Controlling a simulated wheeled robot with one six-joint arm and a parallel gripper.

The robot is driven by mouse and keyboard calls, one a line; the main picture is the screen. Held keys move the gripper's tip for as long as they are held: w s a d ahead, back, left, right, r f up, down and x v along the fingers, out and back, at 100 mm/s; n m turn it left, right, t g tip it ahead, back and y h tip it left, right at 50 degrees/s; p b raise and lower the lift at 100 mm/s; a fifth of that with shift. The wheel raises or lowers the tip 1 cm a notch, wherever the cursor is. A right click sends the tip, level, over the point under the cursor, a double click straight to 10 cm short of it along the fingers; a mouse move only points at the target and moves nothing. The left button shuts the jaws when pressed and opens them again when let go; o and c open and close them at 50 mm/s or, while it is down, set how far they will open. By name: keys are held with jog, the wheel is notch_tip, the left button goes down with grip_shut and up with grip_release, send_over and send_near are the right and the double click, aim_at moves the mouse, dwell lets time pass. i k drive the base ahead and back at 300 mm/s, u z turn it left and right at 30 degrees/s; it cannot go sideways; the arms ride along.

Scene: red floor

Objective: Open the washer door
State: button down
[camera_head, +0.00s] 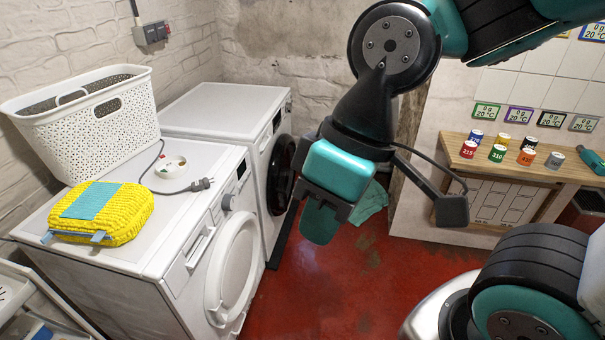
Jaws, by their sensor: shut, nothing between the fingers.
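A white front-loading washer (185,264) stands at the left. Its round white-rimmed door (232,268) faces right and looks shut. A second white machine (258,147) stands behind it, with a round black door (280,174) that also looks shut. I cannot tell which of the two the task means. My gripper (321,218) hangs over the floor in the middle of the picture, to the right of both doors. It is shut and empty, and appears apart from both machines. Its teal palm partly hides the fingers.
On the near washer lie a yellow pack (125,222), a white socket block with a plug (171,167) and a white laundry basket (90,125). A wooden shelf (510,160) with several small cans is at the right. Red floor (330,285) lies open between.

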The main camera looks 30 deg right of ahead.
aim_at(284, 176)
jog(key=z, duration=0.7)
jog(key=i, duration=1.4)
jog(key=u, duration=0.45)
jog(key=k, duration=0.45)
jog(key=z, duration=0.45)
jog(key=i, duration=0.5)
jog(key=u, duration=0.05)
